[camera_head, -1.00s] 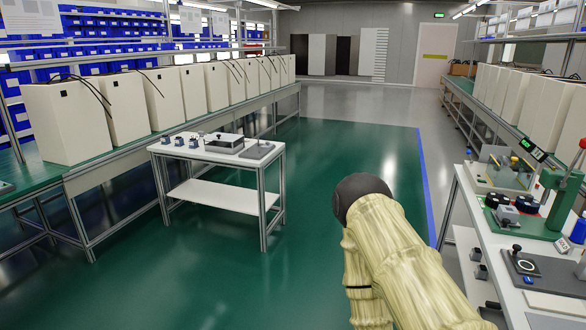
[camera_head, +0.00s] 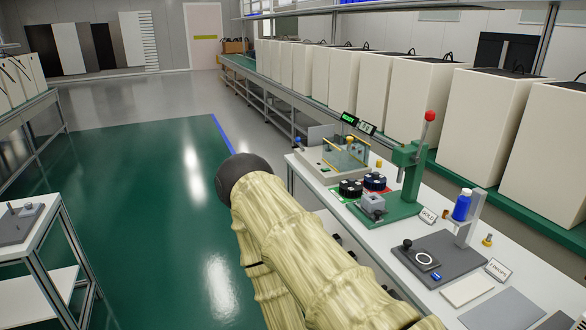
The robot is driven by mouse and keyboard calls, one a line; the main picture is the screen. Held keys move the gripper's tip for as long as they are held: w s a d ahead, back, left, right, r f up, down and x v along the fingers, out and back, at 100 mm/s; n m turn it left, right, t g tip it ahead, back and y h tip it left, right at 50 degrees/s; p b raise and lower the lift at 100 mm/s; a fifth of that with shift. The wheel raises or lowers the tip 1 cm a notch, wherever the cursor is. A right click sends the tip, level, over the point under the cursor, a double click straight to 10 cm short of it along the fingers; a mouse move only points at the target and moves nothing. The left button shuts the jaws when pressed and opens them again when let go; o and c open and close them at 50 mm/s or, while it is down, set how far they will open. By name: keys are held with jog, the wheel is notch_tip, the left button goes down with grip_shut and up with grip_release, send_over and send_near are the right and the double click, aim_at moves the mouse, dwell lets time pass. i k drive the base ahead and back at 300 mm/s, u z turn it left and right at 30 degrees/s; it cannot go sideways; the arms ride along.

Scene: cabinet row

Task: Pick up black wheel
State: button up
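Two black round wheel-like parts sit side by side on the right-hand workbench. The nearer black wheel (camera_head: 350,188) is on the left, and the other black wheel (camera_head: 374,181) is just behind it to the right. They are beside the green press (camera_head: 408,180), with a small grey block (camera_head: 373,203) in front of them. My arm, in a pale yellow ribbed sleeve with a dark rounded end, crosses the lower middle of the view, left of the bench. My gripper's fingers do not show.
The white bench top (camera_head: 440,297) also bears a dark plate with a knob (camera_head: 437,259), a blue bottle (camera_head: 462,205) and a grey-and-yellow fixture (camera_head: 335,155). A small white table (camera_head: 32,255) stands at the left. The green floor (camera_head: 150,200) between is clear.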

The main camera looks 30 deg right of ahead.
aim_at(350, 188)
jog(key=z, duration=0.55)
jog(key=i, duration=1.4)
jog(key=z, duration=0.55)
